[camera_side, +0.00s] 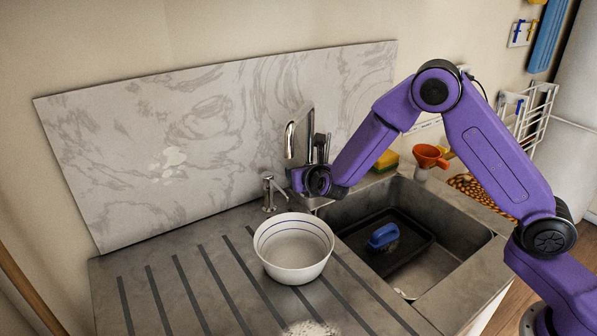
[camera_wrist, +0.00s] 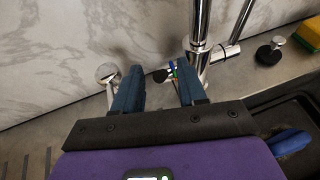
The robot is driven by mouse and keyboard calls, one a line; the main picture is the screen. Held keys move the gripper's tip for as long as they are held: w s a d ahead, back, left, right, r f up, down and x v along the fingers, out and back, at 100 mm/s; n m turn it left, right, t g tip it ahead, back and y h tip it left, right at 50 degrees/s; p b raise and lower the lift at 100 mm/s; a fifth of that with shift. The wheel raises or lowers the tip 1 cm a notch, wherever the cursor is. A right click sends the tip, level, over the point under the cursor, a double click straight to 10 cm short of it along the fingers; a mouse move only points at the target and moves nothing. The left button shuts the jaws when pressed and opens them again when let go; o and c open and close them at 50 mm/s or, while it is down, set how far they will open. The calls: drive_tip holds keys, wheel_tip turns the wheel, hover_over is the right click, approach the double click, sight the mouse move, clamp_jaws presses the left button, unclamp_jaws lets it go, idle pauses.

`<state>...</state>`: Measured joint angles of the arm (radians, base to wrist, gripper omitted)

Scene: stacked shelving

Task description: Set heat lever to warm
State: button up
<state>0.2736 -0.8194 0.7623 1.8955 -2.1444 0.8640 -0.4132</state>
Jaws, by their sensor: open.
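The chrome tap (camera_wrist: 200,35) stands at the back of the sink, and its curved spout (camera_side: 291,138) shows in the side view. A short lever with a dark knob (camera_wrist: 161,75) and small coloured marks (camera_wrist: 174,69) sticks out from the left of the tap's body. It appears to be the heat lever. My gripper (camera_wrist: 158,84) is open, with its blue fingers on either side of the knob in the picture. The right finger overlaps the tap's base. I cannot tell contact or depth. In the side view my wrist hides the tap's lower part.
A soap dispenser (camera_side: 268,192) stands left of the tap. A white bowl (camera_side: 294,270) sits on the drainboard. The sink (camera_side: 447,232) holds a dark tray (camera_side: 405,258) and a blue brush (camera_side: 383,236). A sponge (camera_side: 386,160) and an orange funnel (camera_side: 430,156) are behind it.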

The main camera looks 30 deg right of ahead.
drive_tip(key=shift+w+d+f, duration=0.2)
drive_tip(key=shift+w+f, duration=0.05)
drive_tip(key=shift+w, duration=0.35)
clamp_jaws()
drive_tip(key=shift+s+f+t, duration=0.3)
drive_tip(key=shift+s+t, duration=0.1)
drive_tip(key=shift+t, duration=0.2)
unclamp_jaws()
drive_tip(key=v, duration=1.7)
drive_tip(key=shift+s+a, duration=0.2)
drive_tip(key=shift+f, duration=0.1)
